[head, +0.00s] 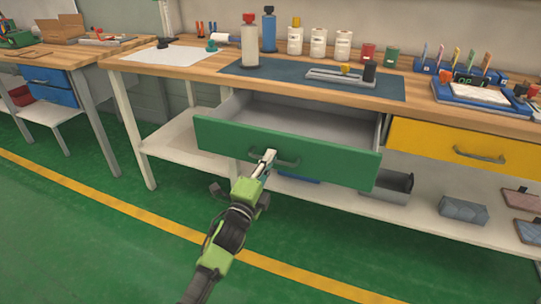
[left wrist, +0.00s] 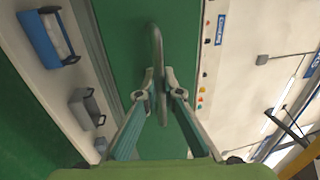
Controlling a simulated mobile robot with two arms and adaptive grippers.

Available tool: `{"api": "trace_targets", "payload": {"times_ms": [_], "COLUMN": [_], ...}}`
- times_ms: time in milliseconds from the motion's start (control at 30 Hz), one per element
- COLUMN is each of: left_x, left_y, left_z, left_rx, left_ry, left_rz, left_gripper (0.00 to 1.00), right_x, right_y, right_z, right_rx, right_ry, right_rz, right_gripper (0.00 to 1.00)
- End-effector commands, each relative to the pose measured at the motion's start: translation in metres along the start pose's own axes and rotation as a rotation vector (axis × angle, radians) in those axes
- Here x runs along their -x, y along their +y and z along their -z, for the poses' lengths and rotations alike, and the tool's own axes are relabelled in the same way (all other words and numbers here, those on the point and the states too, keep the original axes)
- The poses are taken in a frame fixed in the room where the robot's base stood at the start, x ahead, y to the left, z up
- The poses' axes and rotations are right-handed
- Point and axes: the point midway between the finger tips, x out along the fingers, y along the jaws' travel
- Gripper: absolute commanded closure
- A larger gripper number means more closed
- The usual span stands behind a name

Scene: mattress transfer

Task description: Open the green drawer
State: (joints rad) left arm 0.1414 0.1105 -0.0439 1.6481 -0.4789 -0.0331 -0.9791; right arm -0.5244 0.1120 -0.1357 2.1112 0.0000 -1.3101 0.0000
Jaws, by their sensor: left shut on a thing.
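The green drawer (head: 325,150) under the workbench stands pulled out, with its grey inside (head: 310,118) showing and empty where I can see it. Its dark bar handle (head: 288,162) is on the front panel. My left gripper (head: 268,157) is shut on this handle, left of the panel's middle. In the left wrist view the fingers (left wrist: 160,88) close around the handle (left wrist: 157,45), with the green front (left wrist: 185,30) behind. My right gripper is not in view.
A closed yellow drawer (head: 450,147) is to the right. Bottles, jars and a small rack stand on the workbench top (head: 190,72). Grey bins (head: 463,210) sit on the lower shelf (head: 185,145). The green floor (head: 110,245) in front is clear.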

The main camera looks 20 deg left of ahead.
Motion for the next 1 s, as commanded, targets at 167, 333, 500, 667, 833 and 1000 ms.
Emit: {"api": "trace_targets", "payload": {"times_ms": [167, 333, 500, 667, 833, 1000], "left_x": [0.001, 0.001, 0.001, 0.001, 0.005, 0.03], "left_y": [0.0, 0.0, 0.0, 0.0, 0.0, 0.001], "left_z": [0.0, 0.0, 0.0, 0.0, 0.0, 0.0], "left_rx": [0.0, 0.0, 0.0, 0.0, 0.0, 0.0], "left_ry": [0.0, 0.0, 0.0, 0.0, 0.0, 0.0], "left_rz": [0.0, 0.0, 0.0, 0.001, 0.001, -0.001], "left_gripper": [1.0, 1.0, 0.76, 0.76, 0.76, 0.76], "right_x": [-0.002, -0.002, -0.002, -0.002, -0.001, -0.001], "right_y": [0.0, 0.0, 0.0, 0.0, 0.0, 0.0], "right_z": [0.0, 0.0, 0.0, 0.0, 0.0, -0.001], "right_rx": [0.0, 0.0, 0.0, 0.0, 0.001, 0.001], "right_ry": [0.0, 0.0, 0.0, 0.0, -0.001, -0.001], "right_rz": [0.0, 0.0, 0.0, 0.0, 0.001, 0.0], "right_gripper": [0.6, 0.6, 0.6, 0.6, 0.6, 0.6]}}
